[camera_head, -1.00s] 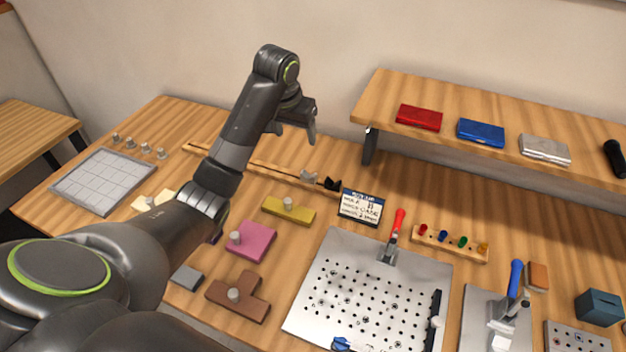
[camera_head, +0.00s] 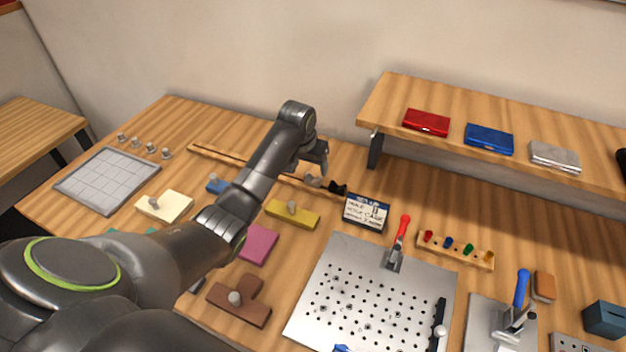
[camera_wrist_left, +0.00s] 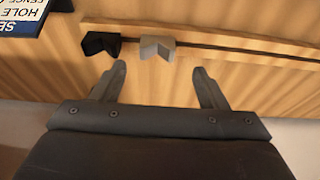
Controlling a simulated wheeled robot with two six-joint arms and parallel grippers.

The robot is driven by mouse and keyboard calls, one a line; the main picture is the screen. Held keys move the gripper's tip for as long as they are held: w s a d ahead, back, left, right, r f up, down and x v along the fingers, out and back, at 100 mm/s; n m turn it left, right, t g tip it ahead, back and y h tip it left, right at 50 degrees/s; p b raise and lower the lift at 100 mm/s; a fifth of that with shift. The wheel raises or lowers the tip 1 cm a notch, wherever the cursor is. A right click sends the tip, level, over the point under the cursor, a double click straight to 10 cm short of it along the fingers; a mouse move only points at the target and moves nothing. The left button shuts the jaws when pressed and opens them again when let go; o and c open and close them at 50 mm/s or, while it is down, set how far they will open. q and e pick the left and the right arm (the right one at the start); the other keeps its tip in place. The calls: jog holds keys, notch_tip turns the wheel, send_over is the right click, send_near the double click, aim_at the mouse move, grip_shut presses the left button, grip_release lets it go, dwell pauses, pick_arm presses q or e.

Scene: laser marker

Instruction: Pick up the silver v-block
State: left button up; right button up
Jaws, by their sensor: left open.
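The silver v-block (camera_wrist_left: 157,47) sits on the wooden rail, just beyond the fingertips in the left wrist view, between the lines of the two fingers. In the head view the silver v-block (camera_head: 313,181) is small and beside a black v-block (camera_head: 337,189). The black v-block also shows in the left wrist view (camera_wrist_left: 101,44), close to the silver one. My left gripper (camera_wrist_left: 160,75) is open and empty above the rail. In the head view the left gripper (camera_head: 312,170) hangs close over the silver v-block. My right gripper is not in view.
A sign card (camera_head: 366,211) stands right of the v-blocks. The wall shelf (camera_head: 480,105) is to the right, holding red, blue and silver cases. A yellow block (camera_head: 292,214) with a knob lies in front of the rail. A perforated plate (camera_head: 330,262) lies front right.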

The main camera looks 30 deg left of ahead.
aim_at(313, 179)
pick_arm(q)
jog(key=shift+d+f, duration=0.1)
jog(key=shift+f, duration=0.2)
jog(key=p+x, duration=0.1)
jog(key=x, duration=0.2)
jog(key=shift+d+f, duration=0.15)
jog(key=shift+w+f, duration=0.2)
jog(key=shift+f, duration=0.4)
jog(key=c, duration=1.1)
jog(key=shift+r, duration=0.15)
notch_tip(313, 179, up, 10)
jog(key=shift+f+b, duration=0.1)
jog(key=shift+b, duration=0.7)
